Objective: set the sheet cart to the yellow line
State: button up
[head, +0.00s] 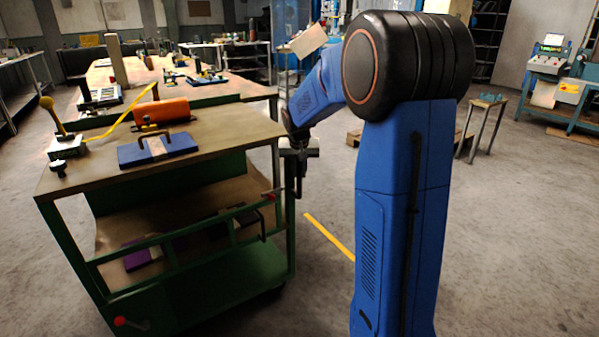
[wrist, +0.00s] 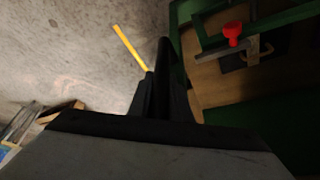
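The sheet cart (head: 75,178) has a green frame, a wooden top and a lower shelf; it stands at the left in the head view. Part of its green frame (wrist: 215,45) shows at the right in the wrist view. The yellow line (head: 330,238) lies on the floor right of the cart; it also shows in the wrist view (wrist: 130,48). My gripper (head: 298,193) points down close beside the cart's right corner; contact cannot be told. Its dark fingers (wrist: 163,80) look shut together, with nothing visible between them.
A red-tipped lever (head: 270,196) sits at the cart's right side. Worktables (head: 225,62) stand behind.

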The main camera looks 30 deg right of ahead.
grip_shut()
jog(key=w+d, duration=0.1)
jog(key=d, duration=3.7)
jog(key=shift+w, duration=0.15)
jog(key=o, duration=0.7)
grip_release()
jog(key=shift+o, duration=0.2)
jog(key=v, duration=1.7)
jog(key=shift+r, duration=0.3)
